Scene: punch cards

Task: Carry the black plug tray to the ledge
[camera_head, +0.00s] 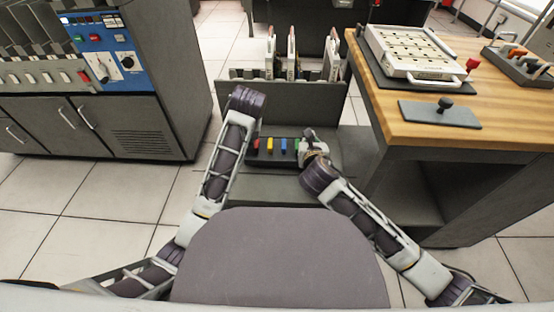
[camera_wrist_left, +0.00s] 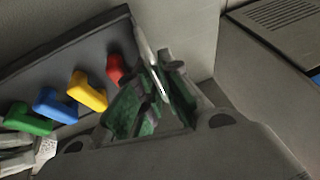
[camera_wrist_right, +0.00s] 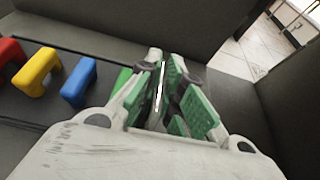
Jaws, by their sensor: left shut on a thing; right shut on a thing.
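The black plug tray (camera_head: 284,159) is in front of the grey card stand, with a row of red, yellow, blue and green plugs on it. The tray also shows in the left wrist view (camera_wrist_left: 98,40) and the right wrist view (camera_wrist_right: 45,98). My left gripper (camera_wrist_left: 155,85) is shut at the tray's end near the red plug. My right gripper (camera_wrist_right: 163,88) is shut at the other end, beside the green plug. Each grips a thin pale edge. A grey ledge (camera_head: 280,188) shows below the tray; I cannot tell whether they touch.
The grey card stand (camera_head: 285,97) with upright cards is right behind the tray. A dark control cabinet (camera_head: 150,110) stands left. Floor shows between them.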

